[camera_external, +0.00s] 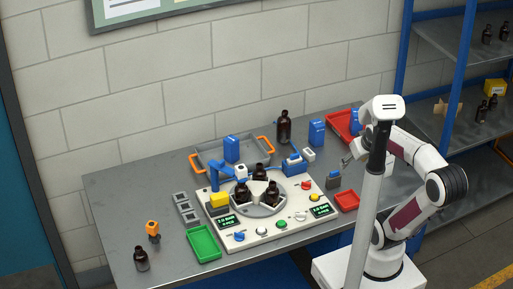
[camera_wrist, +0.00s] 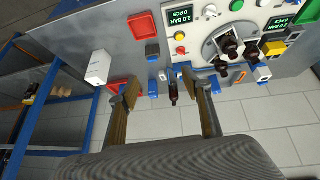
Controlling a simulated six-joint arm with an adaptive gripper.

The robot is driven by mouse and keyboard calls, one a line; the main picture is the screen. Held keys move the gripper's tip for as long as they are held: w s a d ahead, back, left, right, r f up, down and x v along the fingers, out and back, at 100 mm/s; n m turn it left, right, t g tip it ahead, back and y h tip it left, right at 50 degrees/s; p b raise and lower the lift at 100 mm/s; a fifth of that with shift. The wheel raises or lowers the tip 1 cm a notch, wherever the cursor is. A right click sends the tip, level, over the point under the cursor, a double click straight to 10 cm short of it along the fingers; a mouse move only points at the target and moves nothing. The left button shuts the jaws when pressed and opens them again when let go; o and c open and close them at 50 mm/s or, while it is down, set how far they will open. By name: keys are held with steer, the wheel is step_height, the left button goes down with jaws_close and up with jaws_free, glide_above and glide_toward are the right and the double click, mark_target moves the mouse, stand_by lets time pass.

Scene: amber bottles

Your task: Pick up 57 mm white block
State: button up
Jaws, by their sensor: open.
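A dark bottle (camera_external: 284,128) and a blue box (camera_external: 317,133) stand behind the block. A blue-grey block (camera_external: 333,180) and small red tray (camera_external: 346,201) are nearer. The white machine panel (camera_external: 238,240) with bottles is left. A large white box shape (camera_wrist: 98,68) shows in the wrist view.

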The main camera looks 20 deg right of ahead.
steer(key=w+d+f+n+t, duration=0.1)
steer(key=w+d+f, duration=0.15)
steer(key=w, duration=0.55)
steer(key=w+d+f+t+h, duration=0.1)
steer(key=w+d, duration=0.3)
steer(key=w, duration=0.5)
steer(key=w+d+f+n+t, duration=0.15)
steer(key=w+d, duration=0.25)
steer(key=w, duration=0.4)
steer(key=w+f+n+t+y, duration=0.1)
steer(key=w+f+y, duration=0.1)
steer(key=w+f, duration=0.55)
steer(key=n+y, duration=0.1)
steer(key=y, duration=0.3)
glide_toward(312, 153)
steer(key=shift+w+f+t, duration=0.15)
steer(key=shift+w+t, duration=0.3)
steer(key=shift+w, duration=0.5)
steer(key=shift+s+a+f+y, duration=0.1)
steer(key=shift+a+f+y, duration=0.15)
steer(key=shift+f, duration=0.15)
steer(key=shift+a+f+y, duration=0.1)
steer(key=shift+f+y, duration=0.15)
steer(key=shift+f, duration=0.15)
steer(key=shift+x, duration=1.25)
steer(key=shift+x, duration=2.65)
